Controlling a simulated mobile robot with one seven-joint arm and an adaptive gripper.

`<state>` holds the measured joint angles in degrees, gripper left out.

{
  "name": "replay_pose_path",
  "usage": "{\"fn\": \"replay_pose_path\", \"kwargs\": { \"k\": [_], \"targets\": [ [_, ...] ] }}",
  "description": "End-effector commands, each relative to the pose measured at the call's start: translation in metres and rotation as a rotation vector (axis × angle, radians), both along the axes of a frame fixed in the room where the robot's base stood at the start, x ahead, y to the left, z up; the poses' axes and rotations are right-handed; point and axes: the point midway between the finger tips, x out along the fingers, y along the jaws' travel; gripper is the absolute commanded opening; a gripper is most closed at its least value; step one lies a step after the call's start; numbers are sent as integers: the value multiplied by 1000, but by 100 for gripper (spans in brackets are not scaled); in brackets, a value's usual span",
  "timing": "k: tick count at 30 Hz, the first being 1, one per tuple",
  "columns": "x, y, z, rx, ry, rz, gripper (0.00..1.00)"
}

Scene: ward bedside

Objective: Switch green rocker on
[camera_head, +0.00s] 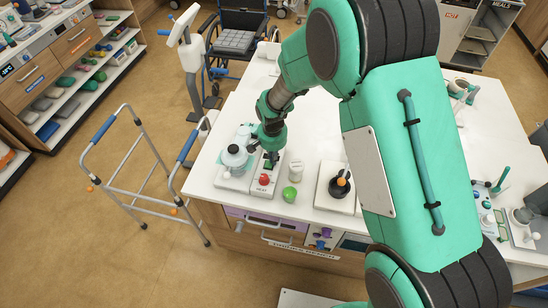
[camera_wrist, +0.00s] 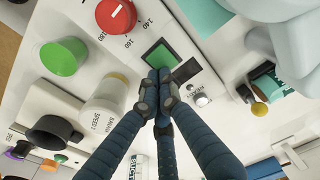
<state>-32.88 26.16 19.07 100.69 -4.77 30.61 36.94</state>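The green rocker (camera_wrist: 161,56) sits in a dark frame on a white panel in the wrist view. A dark piece lies beside it, and I cannot tell whether this is part of the rocker. My gripper (camera_wrist: 158,95) has its dark blue fingers together, with the tips just below the rocker in the picture. I cannot tell whether they touch it, and nothing shows between them. In the head view, my gripper (camera_head: 271,157) points down over the white heater unit, mostly hiding the rocker. A red knob (camera_wrist: 116,15) is on the same panel, also seen in the head view (camera_head: 264,180).
A green round object (camera_head: 290,194) and a pale jar (camera_head: 296,171) stand right of the heater unit. Pale lab ware (camera_head: 235,156) stands close on its left. A black vessel (camera_head: 339,184) is farther right. A walking frame (camera_head: 150,165) stands left of the bench.

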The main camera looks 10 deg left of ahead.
Motion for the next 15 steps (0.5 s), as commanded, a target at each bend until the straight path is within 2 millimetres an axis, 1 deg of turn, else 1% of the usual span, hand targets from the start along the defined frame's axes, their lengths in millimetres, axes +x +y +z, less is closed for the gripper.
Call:
{"fn": "replay_pose_path", "kwargs": {
  "k": [1, 6, 15],
  "targets": [
    [-5, -1, -3, -3, 6, 1, 0],
    [-11, -1, -2, -4, 6, 1, 0],
    [-12, -1, 0, -3, 5, 0, 0]
  ]
}}
